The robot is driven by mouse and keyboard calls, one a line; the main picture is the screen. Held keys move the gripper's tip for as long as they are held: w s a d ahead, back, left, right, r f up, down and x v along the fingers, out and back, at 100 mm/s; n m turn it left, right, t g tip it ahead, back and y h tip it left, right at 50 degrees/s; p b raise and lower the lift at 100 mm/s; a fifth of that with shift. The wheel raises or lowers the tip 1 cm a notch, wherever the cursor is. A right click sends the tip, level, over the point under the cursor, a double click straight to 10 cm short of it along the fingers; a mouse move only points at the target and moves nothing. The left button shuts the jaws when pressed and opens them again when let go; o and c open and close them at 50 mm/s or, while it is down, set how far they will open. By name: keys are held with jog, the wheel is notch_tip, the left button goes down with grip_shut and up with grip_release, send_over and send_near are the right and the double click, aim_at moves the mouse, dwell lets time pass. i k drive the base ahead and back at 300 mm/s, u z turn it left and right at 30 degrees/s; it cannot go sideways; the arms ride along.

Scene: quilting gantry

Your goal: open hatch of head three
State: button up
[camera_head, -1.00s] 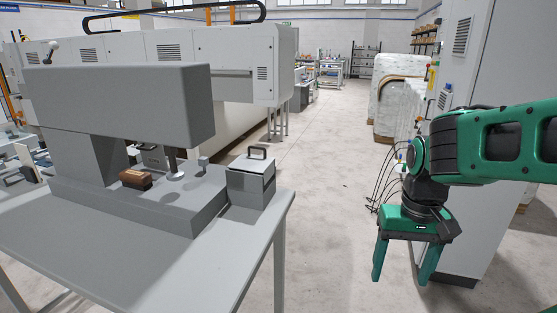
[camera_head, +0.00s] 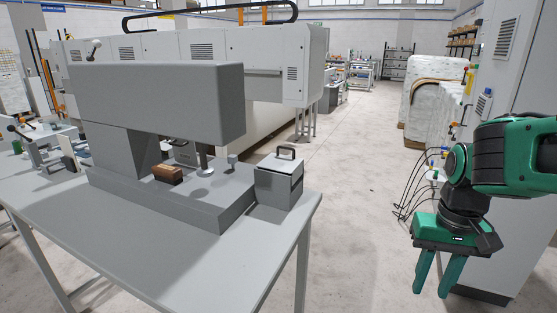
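A large grey machine head (camera_head: 160,100) stands on a grey table (camera_head: 150,250). A small box (camera_head: 275,190) with a light lid (camera_head: 281,166) and a dark arched handle (camera_head: 286,152) sits at the right end of the machine's base. The lid looks shut. I see no number on the head, so I cannot tell whether this box is the hatch of head three. My green gripper (camera_head: 430,293) hangs at the right, fingers downward with a gap between them. It is empty and well apart from the box, beyond the table's right edge.
A brown block (camera_head: 168,174) lies on the machine's base beside the presser foot (camera_head: 203,170). A long white gantry machine (camera_head: 265,55) stands behind the table. A tall grey cabinet (camera_head: 500,110) rises behind my arm. Floor is free between table and cabinet.

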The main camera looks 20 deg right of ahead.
aim_at(294, 165)
jog(key=u, duration=1.55)
jog(key=k, duration=1.1)
jog(key=z, duration=1.6)
jog(key=i, duration=1)
jog(key=z, duration=0.05)
